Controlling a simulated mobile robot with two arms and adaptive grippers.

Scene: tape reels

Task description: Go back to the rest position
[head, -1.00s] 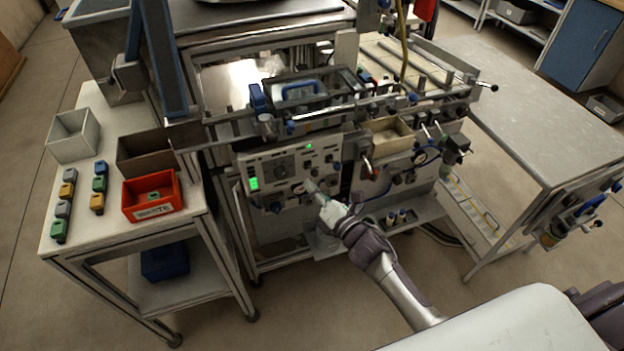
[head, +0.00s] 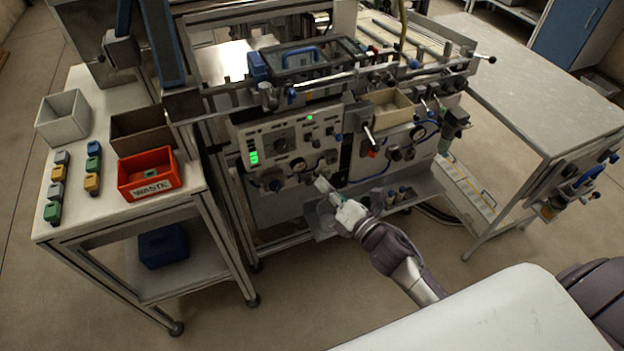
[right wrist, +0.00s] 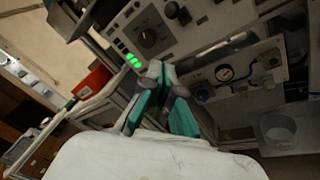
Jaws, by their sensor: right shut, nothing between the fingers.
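My right gripper (head: 322,186) is in front of the lower part of the machine's control panel (head: 290,150) in the head view, apart from it as far as I can tell. In the right wrist view its teal-padded fingers (right wrist: 160,85) are shut with nothing between them. The panel's dial and green lights show beyond the fingers there. My left gripper is not in view; a dark arm part at the lower right edge carries no visible gripper.
A side table at the left holds a red WASTE bin (head: 148,174), a brown box (head: 138,130), a white box (head: 63,116) and several small coloured reels. A grey table (head: 540,100) stands at the right. Open floor lies in front of the machine.

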